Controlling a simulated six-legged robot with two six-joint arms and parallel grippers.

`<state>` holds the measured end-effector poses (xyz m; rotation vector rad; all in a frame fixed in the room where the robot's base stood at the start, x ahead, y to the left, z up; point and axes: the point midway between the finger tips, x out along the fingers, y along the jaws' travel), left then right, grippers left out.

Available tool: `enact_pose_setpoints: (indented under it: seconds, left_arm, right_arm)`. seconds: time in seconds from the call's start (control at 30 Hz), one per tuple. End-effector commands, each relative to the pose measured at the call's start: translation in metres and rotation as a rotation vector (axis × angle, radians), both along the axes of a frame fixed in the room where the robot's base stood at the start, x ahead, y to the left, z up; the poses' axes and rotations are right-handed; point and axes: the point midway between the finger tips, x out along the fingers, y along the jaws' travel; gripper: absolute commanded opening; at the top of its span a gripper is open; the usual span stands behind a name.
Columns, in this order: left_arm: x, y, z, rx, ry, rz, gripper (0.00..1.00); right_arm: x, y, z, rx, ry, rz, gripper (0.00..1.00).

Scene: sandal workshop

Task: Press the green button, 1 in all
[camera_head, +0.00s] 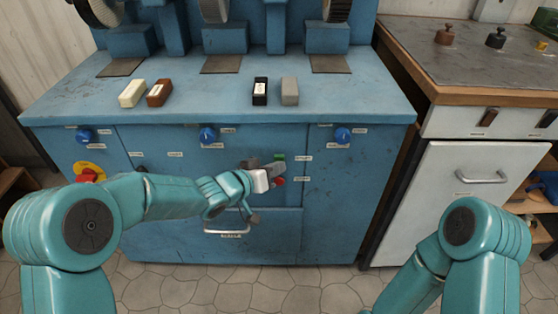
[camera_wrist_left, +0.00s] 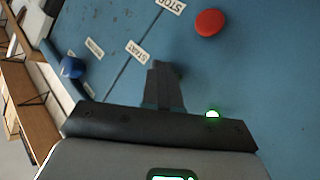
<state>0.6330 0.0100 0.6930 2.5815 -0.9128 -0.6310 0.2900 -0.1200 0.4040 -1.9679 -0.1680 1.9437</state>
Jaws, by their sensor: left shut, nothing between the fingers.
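The green button (camera_head: 279,157) is on the front of the blue machine, above a red button (camera_head: 278,181). My left gripper (camera_head: 281,169) is shut and empty, with its fingertips at the panel by the green button. In the left wrist view the shut fingers (camera_wrist_left: 163,75) point at the panel beside the START label (camera_wrist_left: 138,51) and hide the green button. I cannot tell whether they touch it. The red button (camera_wrist_left: 209,22) shows clear of the fingers there. My right gripper is outside the views.
The blue machine (camera_head: 60,100) carries several small blocks on its top. Blue knobs (camera_head: 208,134) and a drawer handle (camera_head: 227,229) are on its front. A red knob on a yellow plate (camera_head: 80,168) is at the left. A white cabinet (camera_head: 440,205) stands at the right.

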Motion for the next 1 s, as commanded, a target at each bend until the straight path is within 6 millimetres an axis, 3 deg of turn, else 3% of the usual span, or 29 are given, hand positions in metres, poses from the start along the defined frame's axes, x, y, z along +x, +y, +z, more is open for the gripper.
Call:
enact_pose_setpoints:
  seconds: [1.0]
  left_arm:
    - [-0.018, 0.0, 0.0, -0.001, -0.001, 0.0, 0.0]
  right_arm:
    - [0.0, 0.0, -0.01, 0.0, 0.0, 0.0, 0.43]
